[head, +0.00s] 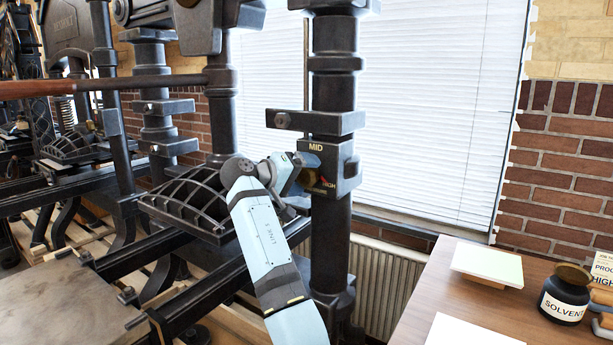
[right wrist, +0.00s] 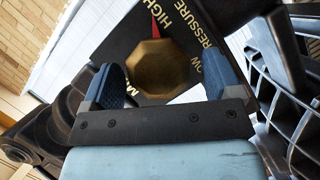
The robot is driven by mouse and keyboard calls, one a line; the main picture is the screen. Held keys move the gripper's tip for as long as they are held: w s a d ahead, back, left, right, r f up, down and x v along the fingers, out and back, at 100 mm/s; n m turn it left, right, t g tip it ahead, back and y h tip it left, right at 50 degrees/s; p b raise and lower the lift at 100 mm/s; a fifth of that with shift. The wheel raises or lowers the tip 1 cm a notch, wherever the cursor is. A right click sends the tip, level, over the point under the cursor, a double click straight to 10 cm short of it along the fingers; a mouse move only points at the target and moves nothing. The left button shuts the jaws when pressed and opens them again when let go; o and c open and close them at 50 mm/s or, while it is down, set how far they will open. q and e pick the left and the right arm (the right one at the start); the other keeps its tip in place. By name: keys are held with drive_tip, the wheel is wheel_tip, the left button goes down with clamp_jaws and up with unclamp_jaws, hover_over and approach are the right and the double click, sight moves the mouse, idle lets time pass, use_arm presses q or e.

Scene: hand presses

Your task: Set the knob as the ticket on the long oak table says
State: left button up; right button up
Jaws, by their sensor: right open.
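The brass, eight-sided knob (right wrist: 163,62) sits on a black dial plate (head: 342,160) on the press's dark column. The plate reads MID, HIGH, LOW and PRESSURE, partly covered. A red pointer (right wrist: 155,24) reaches from the knob to beside the word HIGH. My right gripper (right wrist: 163,72) is open, one finger on each side of the knob; whether they touch it I cannot tell. In the head view this gripper (head: 300,172) hides part of the knob. A ticket (head: 603,268) at the right edge, on a brown wooden table (head: 410,325), shows HIGH; it is cut off. My left gripper is out of view.
A solvent jar (head: 564,296), a pale block (head: 487,262) and a white sheet (head: 468,333) are on the table. The press's long bar (head: 150,84) and ribbed iron part (head: 190,198) lie left of my arm. A radiator (head: 385,272) stands under the window.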

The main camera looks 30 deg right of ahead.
drive_tip(key=a+r, duration=0.2)
drive_tip(key=a, duration=1)
drive_tip(key=shift+s+a+r, duration=0.2)
drive_tip(key=shift+s+r, duration=0.05)
drive_tip(key=shift+s, duration=0.1)
